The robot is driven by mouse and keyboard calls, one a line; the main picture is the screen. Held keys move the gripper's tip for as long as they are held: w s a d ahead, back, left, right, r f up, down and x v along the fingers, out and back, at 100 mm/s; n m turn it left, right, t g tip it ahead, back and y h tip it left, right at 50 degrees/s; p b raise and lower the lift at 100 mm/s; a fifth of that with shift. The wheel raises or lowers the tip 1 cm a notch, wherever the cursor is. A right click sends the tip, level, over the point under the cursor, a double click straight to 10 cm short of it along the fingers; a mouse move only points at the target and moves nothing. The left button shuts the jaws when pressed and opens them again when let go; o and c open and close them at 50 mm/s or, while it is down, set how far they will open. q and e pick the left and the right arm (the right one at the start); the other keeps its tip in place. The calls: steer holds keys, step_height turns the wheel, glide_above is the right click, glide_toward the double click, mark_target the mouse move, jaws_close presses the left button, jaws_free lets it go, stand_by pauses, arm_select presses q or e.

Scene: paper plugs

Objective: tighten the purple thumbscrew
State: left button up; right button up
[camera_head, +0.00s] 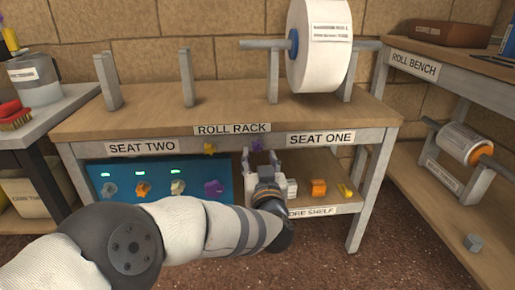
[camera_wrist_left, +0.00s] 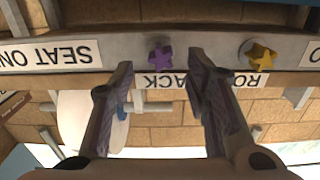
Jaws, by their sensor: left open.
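The purple thumbscrew (camera_head: 257,145) is a small star-shaped knob on the front rail of the roll rack (camera_head: 230,120), between the ROLL RACK and SEAT ONE labels. My left gripper (camera_head: 261,157) is open and empty just in front of and below it. In the left wrist view, which is upside down, the purple thumbscrew (camera_wrist_left: 160,58) shows beyond the gap between the open fingertips (camera_wrist_left: 158,76). No contact shows. A yellow thumbscrew (camera_head: 209,148) sits on the same rail to the left; it also shows in the wrist view (camera_wrist_left: 262,55). My right gripper is not in view.
A blue panel (camera_head: 130,172) with several knobs and green lights is below the rail. An orange block (camera_head: 318,187) and a yellow piece (camera_head: 345,190) lie on the lower shelf. A big white roll (camera_head: 318,45) hangs on the rack above. The roll bench (camera_head: 445,70) stands right.

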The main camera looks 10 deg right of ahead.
mark_target(257, 149)
arm_select(q)
steer(key=shift+r, duration=0.1)
steer(key=shift+w+a+f+b, duration=0.1)
steer(key=shift+w+f+b, duration=0.15)
steer(key=shift+w+b, duration=1.35)
steer(key=shift+w, duration=0.05)
steer(key=shift+w+r+b, duration=0.15)
steer(key=shift+w+b, duration=0.2)
steer(key=shift+w, duration=0.1)
steer(key=shift+r, duration=0.1)
jaws_close()
